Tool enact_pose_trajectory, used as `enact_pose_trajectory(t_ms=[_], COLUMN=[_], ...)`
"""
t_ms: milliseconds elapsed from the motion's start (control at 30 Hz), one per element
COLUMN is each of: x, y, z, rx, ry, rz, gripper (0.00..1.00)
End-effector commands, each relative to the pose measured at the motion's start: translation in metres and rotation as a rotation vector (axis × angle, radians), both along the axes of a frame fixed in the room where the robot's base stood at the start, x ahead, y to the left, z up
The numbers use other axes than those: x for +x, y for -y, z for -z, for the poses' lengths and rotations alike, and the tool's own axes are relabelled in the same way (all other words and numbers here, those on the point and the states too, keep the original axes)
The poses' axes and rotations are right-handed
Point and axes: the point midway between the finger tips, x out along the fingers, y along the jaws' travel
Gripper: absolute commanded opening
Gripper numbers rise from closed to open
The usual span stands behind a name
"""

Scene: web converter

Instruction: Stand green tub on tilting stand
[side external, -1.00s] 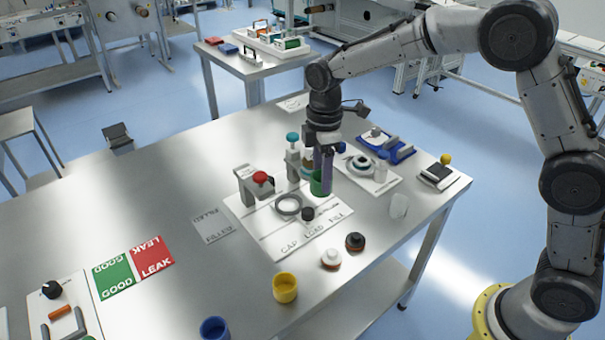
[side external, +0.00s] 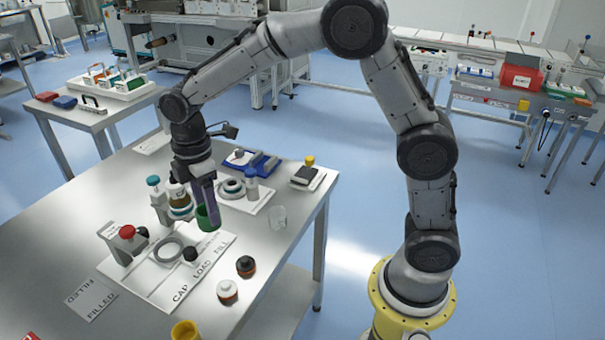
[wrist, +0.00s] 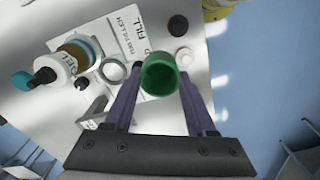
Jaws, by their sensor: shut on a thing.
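The green tub (side external: 208,219) is held between the two purple fingers of my gripper (side external: 206,205). My gripper is shut on it, over or near the FILL end of the white CAP LOAD FILL board. In the wrist view the tub (wrist: 160,76) sits between the fingertips (wrist: 161,76), with its open mouth facing the camera. Whether its base touches the board is unclear. I cannot tell for sure which fixture is the tilting stand. A white plate (side external: 262,203) with a grey ring device and a blue fixture (side external: 264,163) stand behind the tub.
A labelled bottle (side external: 179,204) stands close left of the tub.

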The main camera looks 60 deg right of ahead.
Motion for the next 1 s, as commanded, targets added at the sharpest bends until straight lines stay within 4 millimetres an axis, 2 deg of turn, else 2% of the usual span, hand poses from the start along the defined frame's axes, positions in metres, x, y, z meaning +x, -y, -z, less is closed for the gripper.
enact_pose_trajectory(t_ms=[567,867,933,1000], x=[0.0,0.008,0.014,0.023], y=[0.0,0.0,0.008,0.025], z=[0.0,-0.004,-0.003,-0.002], rx=[0.0,0.001,0.001,-0.001], ry=[0.0,0.018,0.023,0.029], rz=[-0.006,-0.218,-0.276,-0.316], gripper=[0.04,0.04,0.04,0.04])
